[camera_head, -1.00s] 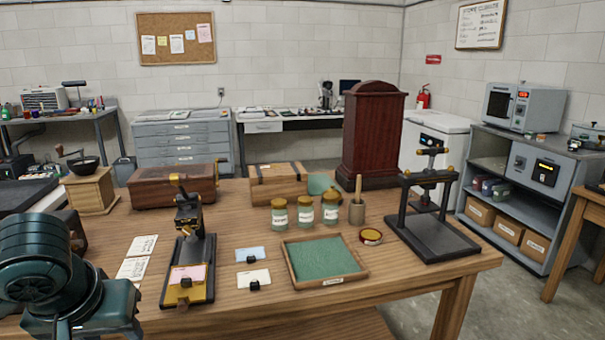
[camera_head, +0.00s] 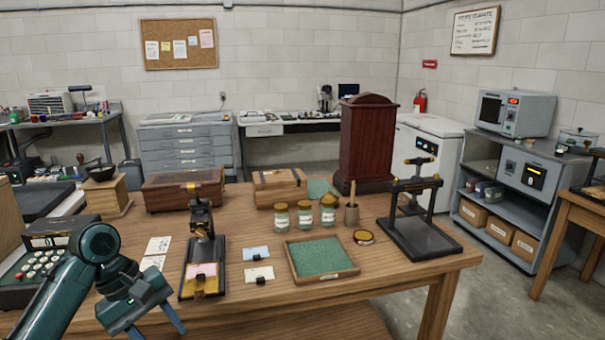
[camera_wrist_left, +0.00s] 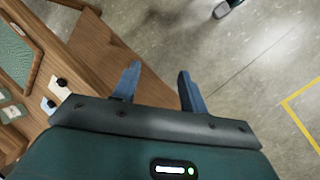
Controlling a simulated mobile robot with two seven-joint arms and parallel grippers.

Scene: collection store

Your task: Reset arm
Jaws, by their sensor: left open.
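My left arm comes in at the lower left of the head view. Its gripper (camera_head: 153,328) is over the front left part of the wooden table (camera_head: 370,285), with blue fingers pointing down and forward. In the left wrist view the two fingers of the gripper (camera_wrist_left: 158,74) stand apart with nothing between them. Beyond them are the table's edge and the grey floor (camera_wrist_left: 225,75). My right gripper is not in either view.
Close to my left arm are a calculating machine (camera_head: 48,262), white cards (camera_head: 158,246) and a small black press (camera_head: 203,245). A green-lined tray (camera_head: 290,268), glass jars (camera_head: 304,216) and a larger black press (camera_head: 420,235) stand further right. Open floor lies right of the table.

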